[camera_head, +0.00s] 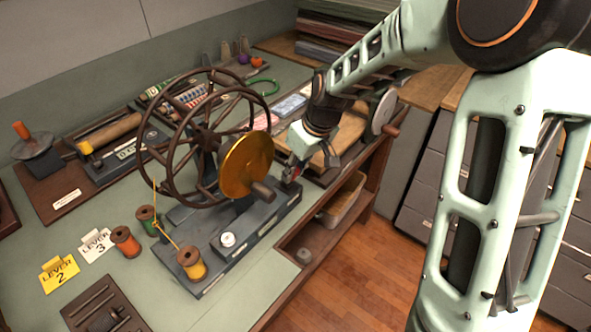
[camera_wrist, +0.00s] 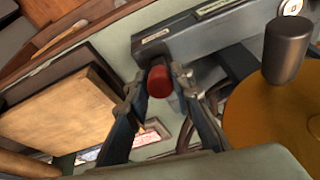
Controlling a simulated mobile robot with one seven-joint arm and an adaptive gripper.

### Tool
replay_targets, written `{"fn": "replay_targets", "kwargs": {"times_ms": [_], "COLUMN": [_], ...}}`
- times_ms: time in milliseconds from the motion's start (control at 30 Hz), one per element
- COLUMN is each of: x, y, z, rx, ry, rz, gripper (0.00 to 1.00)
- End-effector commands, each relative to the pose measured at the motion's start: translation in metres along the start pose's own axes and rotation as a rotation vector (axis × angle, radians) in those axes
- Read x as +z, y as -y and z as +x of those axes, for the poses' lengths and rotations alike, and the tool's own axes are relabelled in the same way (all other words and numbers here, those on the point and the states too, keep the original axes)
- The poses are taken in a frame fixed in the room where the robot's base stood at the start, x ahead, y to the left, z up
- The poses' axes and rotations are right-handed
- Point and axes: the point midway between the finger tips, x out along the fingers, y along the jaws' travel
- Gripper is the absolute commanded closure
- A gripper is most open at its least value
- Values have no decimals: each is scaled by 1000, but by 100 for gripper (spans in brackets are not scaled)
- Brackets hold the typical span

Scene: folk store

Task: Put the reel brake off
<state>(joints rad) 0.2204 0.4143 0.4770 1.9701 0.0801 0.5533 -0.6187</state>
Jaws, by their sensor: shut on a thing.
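The reel stands on a dark grey base (camera_head: 210,280), with a large dark spoked wheel (camera_head: 170,160) and a brass disc (camera_head: 247,165) that has a dark handle. A small red knob (camera_wrist: 160,82), seemingly the end of the brake lever, is by the base's far right end. My gripper (camera_head: 292,172) comes down at that end. In the wrist view my gripper (camera_wrist: 158,80) has a finger on each side of the red knob and is shut on it. The lever's shaft is mostly hidden, so its angle cannot be told.
The brass disc also shows close right of the fingers in the wrist view (camera_wrist: 262,125). A wooden board (camera_wrist: 55,120) lies left of them. Thread spools (camera_head: 190,263) and cards marked LEVER 2 (camera_head: 59,273) and LEVER 3 (camera_head: 96,246) stand at the near left. Open floor is at right.

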Motion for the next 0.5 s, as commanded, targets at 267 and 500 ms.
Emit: {"fn": "replay_targets", "kwargs": {"times_ms": [267, 500], "x": [-5, -5], "y": [2, 1], "z": [-1, -1], "rx": [13, 15], "ry": [58, 61], "rz": [0, 2], "gripper": [100, 100]}}
